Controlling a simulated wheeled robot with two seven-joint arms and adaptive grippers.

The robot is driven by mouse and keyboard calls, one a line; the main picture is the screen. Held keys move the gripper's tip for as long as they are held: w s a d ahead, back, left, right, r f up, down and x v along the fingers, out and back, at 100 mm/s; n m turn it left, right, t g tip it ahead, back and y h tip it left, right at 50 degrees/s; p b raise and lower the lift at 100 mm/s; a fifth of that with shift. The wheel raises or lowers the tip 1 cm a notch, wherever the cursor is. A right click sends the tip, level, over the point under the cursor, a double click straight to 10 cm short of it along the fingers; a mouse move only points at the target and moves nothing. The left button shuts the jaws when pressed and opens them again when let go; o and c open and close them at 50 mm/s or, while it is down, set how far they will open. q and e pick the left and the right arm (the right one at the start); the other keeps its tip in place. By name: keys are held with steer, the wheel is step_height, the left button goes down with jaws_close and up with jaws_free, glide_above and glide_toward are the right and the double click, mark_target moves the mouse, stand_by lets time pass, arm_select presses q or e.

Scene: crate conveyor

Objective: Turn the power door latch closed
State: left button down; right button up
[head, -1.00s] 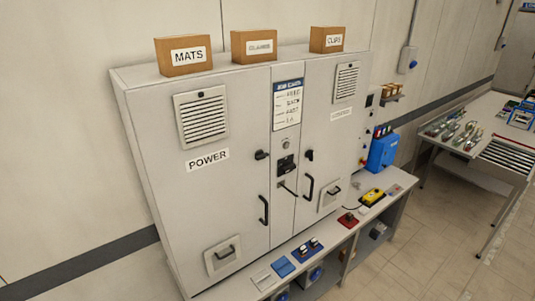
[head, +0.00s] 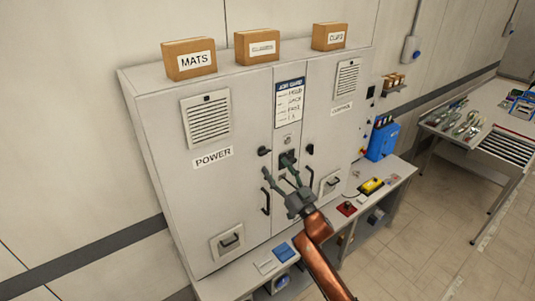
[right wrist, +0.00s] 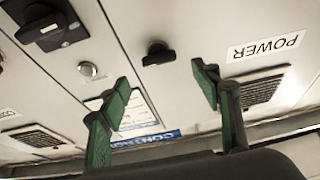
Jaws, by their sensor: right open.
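The power door latch (head: 264,151) is a small black turn handle on the grey cabinet's left door, right of the POWER label (head: 212,157). In the right wrist view the latch (right wrist: 158,53) looks like a black knob with a short bar lying roughly sideways. My right gripper (head: 279,165) is open and empty in front of the cabinet, just below and right of the latch in the head view. In the right wrist view its green fingertips (right wrist: 160,79) are spread, with the latch beyond the gap, apparently untouched. My left gripper is not in view.
A black rotary switch (right wrist: 45,22) sits on the centre panel, with a round silver button (right wrist: 88,70) nearby. Door handles (head: 265,203) stick out below. Boxes (head: 189,59) stand on top.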

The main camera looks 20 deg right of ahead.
mark_target(266, 154)
steer(key=p+x, duration=0.1)
steer(key=x, duration=0.5)
steer(key=shift+w+a, duration=0.1)
steer(key=shift+w, duration=0.3)
steer(key=shift+c, duration=0.4)
steer(key=c, duration=1.1)
